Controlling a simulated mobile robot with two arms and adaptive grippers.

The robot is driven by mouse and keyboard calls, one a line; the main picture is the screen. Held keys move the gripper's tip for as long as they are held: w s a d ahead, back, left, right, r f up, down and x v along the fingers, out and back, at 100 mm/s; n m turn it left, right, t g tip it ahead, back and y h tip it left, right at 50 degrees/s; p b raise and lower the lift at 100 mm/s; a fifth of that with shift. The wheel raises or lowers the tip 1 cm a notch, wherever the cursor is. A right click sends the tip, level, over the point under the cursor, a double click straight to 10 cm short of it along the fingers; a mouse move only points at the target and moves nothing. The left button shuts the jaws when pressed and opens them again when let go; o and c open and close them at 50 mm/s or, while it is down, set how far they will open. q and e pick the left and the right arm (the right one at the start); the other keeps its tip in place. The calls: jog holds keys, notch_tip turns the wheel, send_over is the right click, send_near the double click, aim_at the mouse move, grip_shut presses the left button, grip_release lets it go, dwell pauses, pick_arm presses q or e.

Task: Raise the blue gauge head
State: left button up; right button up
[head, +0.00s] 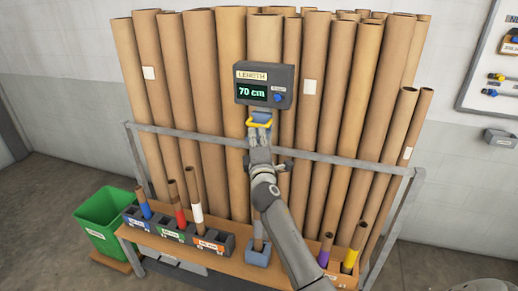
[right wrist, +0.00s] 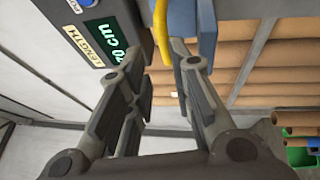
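The blue gauge head (head: 262,115) sits just under the grey length display box (head: 282,74), which reads "70 cm". A yellow handle (head: 250,122) sticks out from its front. In the right wrist view the blue head (right wrist: 207,28) is at the top, with the yellow handle (right wrist: 160,28) beside it. My right gripper (head: 260,133) is right at the handle, just below the head. In the right wrist view its fingers (right wrist: 160,52) are apart, with the handle's end between their tips and a gap on the left side. My left gripper is not in view.
Tall cardboard tubes (head: 200,90) stand behind a grey rail (head: 345,161). On the wooden bench below are labelled dark bins (head: 173,232) with short tubes and a blue-grey base block (head: 258,255). A green bin (head: 100,222) stands left; a wall board hangs right.

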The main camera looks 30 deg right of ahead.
jog(key=v, duration=0.5)
jog(key=shift+f, duration=0.1)
jog(key=shift+w+d, duration=0.1)
